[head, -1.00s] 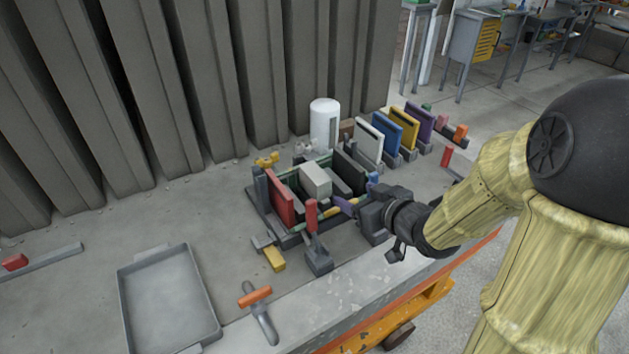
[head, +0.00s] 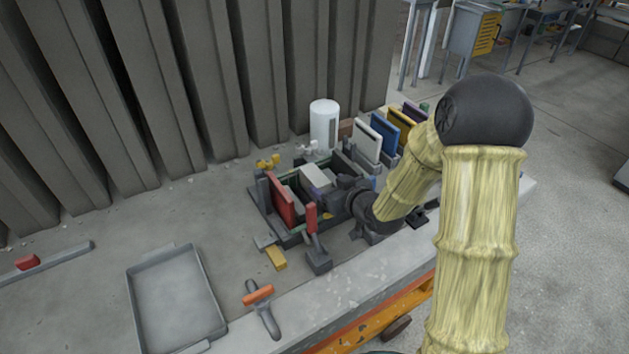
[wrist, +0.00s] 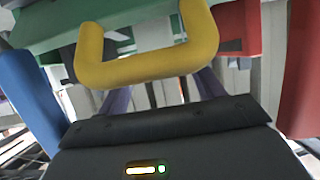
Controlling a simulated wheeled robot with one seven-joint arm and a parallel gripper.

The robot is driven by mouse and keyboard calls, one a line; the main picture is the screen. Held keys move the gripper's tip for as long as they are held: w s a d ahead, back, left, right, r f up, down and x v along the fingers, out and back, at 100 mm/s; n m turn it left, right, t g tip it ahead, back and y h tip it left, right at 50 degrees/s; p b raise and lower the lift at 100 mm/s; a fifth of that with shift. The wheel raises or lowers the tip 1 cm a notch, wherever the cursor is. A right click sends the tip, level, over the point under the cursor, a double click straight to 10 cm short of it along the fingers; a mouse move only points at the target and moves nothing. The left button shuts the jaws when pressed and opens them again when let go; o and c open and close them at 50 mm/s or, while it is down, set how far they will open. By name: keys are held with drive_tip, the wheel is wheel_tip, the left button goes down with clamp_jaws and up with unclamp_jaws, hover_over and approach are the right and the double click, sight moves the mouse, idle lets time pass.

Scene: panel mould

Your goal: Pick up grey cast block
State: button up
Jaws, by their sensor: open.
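The grey cast block (head: 315,177) sits in the mould (head: 262,204), between the red panel (head: 280,199) and a dark panel. Its top is visible in the head view; its near side is partly hidden by my gripper. My gripper (head: 324,193) is at the block's near side, low in the mould. In the wrist view my gripper (wrist: 160,92) shows two purple fingers standing apart, with pale grey surfaces beyond them. I cannot tell there whether the fingers reach around the block or touch it.
A yellow U-shaped bar (wrist: 150,72) crosses close before the wrist camera. A red-handled clamp (head: 312,220) stands at the mould's front. Upright white (head: 368,142) and blue (head: 384,131) panels stand behind right.

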sight(322, 182)
drive_tip(key=shift+w+a+f, duration=0.1)
drive_tip(key=shift+w+a, duration=0.05)
drive_tip(key=shift+w, duration=0.1)
drive_tip(key=p+x, duration=0.1)
drive_tip(key=x, duration=0.4)
drive_tip(key=shift+a+f, duration=0.1)
drive_tip(key=shift+f, duration=0.15)
idle(0.4)
drive_tip(key=c, duration=1.2)
wheel_tip(322, 182, up, 18)
drive_tip(key=p, duration=1.2)
drive_tip(key=shift+c, duration=0.2)
